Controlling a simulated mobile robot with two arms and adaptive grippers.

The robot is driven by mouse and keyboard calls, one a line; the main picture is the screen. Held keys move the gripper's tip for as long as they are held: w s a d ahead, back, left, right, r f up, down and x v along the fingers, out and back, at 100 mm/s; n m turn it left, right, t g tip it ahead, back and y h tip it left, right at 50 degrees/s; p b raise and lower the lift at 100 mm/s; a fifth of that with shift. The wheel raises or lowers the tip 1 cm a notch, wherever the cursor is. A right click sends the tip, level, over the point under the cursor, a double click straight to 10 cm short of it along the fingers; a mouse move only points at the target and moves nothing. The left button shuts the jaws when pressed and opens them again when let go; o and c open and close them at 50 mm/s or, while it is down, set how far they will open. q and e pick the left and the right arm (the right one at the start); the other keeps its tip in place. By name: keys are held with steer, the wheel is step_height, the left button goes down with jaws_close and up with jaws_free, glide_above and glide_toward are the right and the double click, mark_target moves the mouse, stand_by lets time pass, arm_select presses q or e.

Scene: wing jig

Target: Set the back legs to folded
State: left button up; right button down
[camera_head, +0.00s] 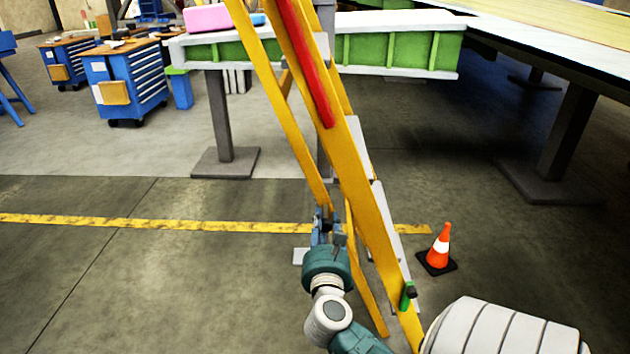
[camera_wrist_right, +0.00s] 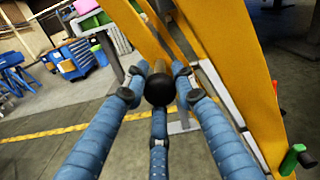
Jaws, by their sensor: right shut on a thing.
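A yellow stepladder (camera_head: 370,215) with pale treads and a red strip stands tilted in the middle of the head view. It also fills the upper right of the right wrist view (camera_wrist_right: 235,60). Its slimmer yellow back legs (camera_head: 283,110) slope down on the left side, apart from the front rails. My right gripper (camera_head: 322,222) is at the lower part of these legs. In the right wrist view, its blue fingers (camera_wrist_right: 158,78) close around a dark round-ended handle (camera_wrist_right: 158,92). How that handle joins the legs is hidden. My left gripper is not in view.
An orange cone (camera_head: 439,246) stands right of the ladder. A green-and-white wing structure (camera_head: 400,52) on grey posts is behind it, with a large panel (camera_head: 570,38) at upper right. Blue tool cabinets (camera_head: 130,82) stand far left. The left floor is clear.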

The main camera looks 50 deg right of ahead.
steer(key=shift+s+d+r, duration=0.2)
steer(key=shift+s+d, duration=0.1)
steer(key=shift+d, duration=0.1)
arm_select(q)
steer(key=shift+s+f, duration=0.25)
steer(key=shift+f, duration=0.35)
arm_select(e)
steer(key=c, duration=1.6)
jaws_free()
steer(key=shift+r, duration=0.1)
steer(key=shift+c, duration=0.2)
steer(key=shift+o, duration=1.3)
steer(key=shift+s+d, duration=0.2)
steer(key=shift+s, duration=0.25)
steer(key=shift+w+a, duration=0.15)
steer(key=shift+a, duration=0.15)
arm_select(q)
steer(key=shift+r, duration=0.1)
arm_select(e)
steer(key=v, duration=1.1)
steer(key=shift+s+a, duration=0.25)
steer(key=shift+s, duration=0.1)
